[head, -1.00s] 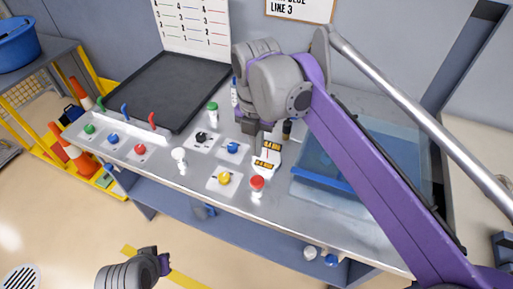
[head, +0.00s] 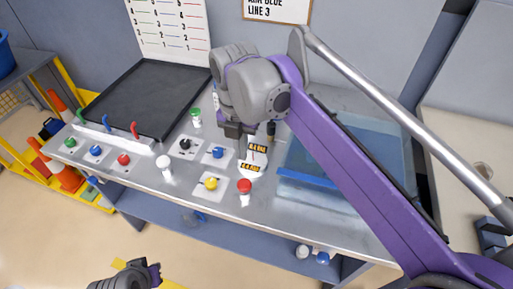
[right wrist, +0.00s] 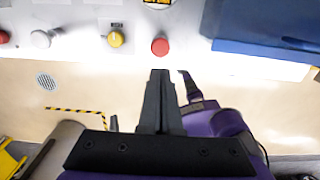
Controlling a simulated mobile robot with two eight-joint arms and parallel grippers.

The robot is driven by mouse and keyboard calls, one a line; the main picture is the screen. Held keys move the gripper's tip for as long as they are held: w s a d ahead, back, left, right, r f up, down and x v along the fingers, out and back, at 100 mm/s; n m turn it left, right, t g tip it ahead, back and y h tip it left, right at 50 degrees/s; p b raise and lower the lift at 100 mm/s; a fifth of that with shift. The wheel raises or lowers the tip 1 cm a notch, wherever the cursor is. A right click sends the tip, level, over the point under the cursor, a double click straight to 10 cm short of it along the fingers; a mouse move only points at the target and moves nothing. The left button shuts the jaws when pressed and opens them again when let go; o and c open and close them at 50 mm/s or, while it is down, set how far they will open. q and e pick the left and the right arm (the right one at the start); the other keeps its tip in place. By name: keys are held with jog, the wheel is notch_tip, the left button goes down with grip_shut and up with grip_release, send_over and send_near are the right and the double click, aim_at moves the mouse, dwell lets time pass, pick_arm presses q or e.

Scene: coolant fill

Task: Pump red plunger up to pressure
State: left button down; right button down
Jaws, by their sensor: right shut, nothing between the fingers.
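The red plunger (head: 245,186) has a red cap on a white body and stands upright near the bench's front edge. It also shows in the right wrist view (right wrist: 160,46), just beyond my fingertips. My right gripper (head: 241,154) is shut and empty, pointing down behind the plunger in the head view. In the right wrist view its fingers (right wrist: 160,74) are together, with a visible gap to the red cap. My left gripper (head: 155,275) is low at the bottom of the head view, away from the bench; its jaws are unclear.
Yellow (head: 211,183), blue (head: 218,152) and black (head: 185,144) knobs and a white post (head: 164,166) stand to the left. A blue-rimmed clear tank (head: 310,185) is to the right. A black tray (head: 150,95) lies at back left.

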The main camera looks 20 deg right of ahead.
aim_at(244, 184)
jog(key=shift+r, duration=0.1)
notch_tip(244, 184, up, 2)
jog(key=shift+w+r, duration=0.1)
jog(key=shift+r, duration=0.05)
dwell(0.4)
notch_tip(244, 184, down, 14)
jog(key=shift+b, duration=0.4)
dwell(0.4)
notch_tip(244, 184, down, 3)
jog(key=shift+f+b, duration=0.1)
jog(key=shift+b, duration=0.75)
jog(key=shift+s, duration=0.2)
